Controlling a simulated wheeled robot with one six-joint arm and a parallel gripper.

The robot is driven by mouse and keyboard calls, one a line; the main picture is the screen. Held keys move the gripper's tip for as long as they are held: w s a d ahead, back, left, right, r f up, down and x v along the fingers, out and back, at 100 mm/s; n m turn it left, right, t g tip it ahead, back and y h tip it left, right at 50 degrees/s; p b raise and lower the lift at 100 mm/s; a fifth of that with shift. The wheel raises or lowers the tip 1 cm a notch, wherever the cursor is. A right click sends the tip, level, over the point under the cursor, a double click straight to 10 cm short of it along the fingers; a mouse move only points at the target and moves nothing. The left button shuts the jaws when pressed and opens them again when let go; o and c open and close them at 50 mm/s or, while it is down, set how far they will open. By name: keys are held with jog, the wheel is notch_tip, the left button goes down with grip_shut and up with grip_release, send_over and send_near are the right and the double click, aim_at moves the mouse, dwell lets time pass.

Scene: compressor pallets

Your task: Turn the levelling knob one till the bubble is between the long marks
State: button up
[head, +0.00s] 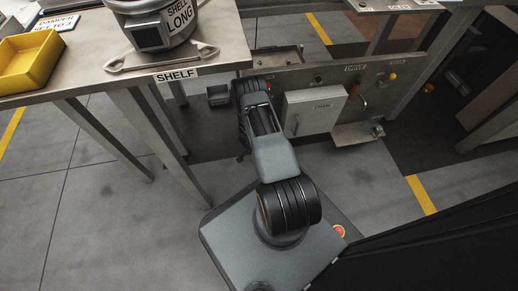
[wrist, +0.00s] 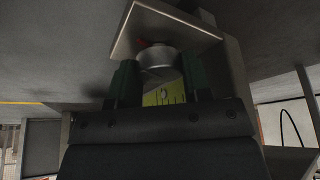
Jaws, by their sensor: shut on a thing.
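In the wrist view a round grey metal knob (wrist: 157,64) sits under a pale bracket, with a bit of red at its top. My gripper (wrist: 160,80) has its two dark green fingers on either side of this knob and is shut on it. Just below the knob, between the fingers, a yellow-green level vial (wrist: 165,95) with dark marks shows in part. My gripper body covers the rest of it, and I cannot make out where the bubble stands. In the head view my own arm hides the gripper and this knob.
In the head view a shelf table (head: 225,50) with a pot and a yellow tray (head: 28,62) stands at the left.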

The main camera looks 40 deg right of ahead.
jog(key=o, duration=0.9)
jog(key=p+v, duration=0.6)
jog(key=v, duration=0.7)
jog(key=shift+s+a+r+p, duration=0.15)
jog(key=shift+a+r+p, duration=0.05)
jog(key=shift+r+p, duration=0.2)
jog(key=shift+f, duration=0.1)
